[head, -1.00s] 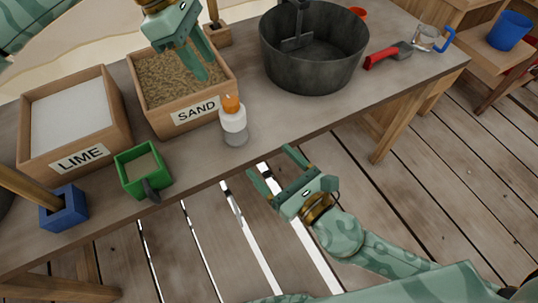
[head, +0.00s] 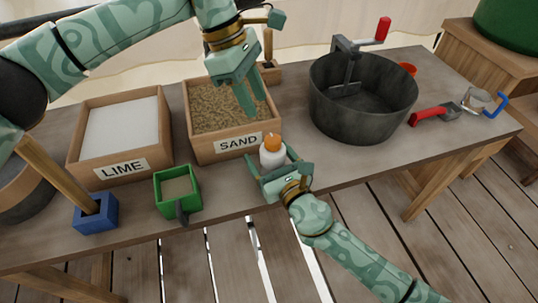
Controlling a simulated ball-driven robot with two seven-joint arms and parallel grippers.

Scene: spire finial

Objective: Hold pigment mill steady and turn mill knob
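The pigment mill (head: 272,158) is a small white bottle-like body standing upright near the table's front edge, just in front of the sand box. Its mill knob (head: 272,142) is orange and sits on top. My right gripper (head: 271,156) is at the mill from the front, fingers open on either side of it; its lower part is hidden by the gripper. My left gripper (head: 254,102) points down over the sand box, above and behind the knob. Its fingers look apart, with nothing between them.
The sand box (head: 205,151) and lime box (head: 95,178) stand behind and left. A green container (head: 178,192) and blue block (head: 96,215) are left along the front edge. A dark pot (head: 360,115) with a red-handled crank and a red-handled trowel (head: 430,116) are to the right.

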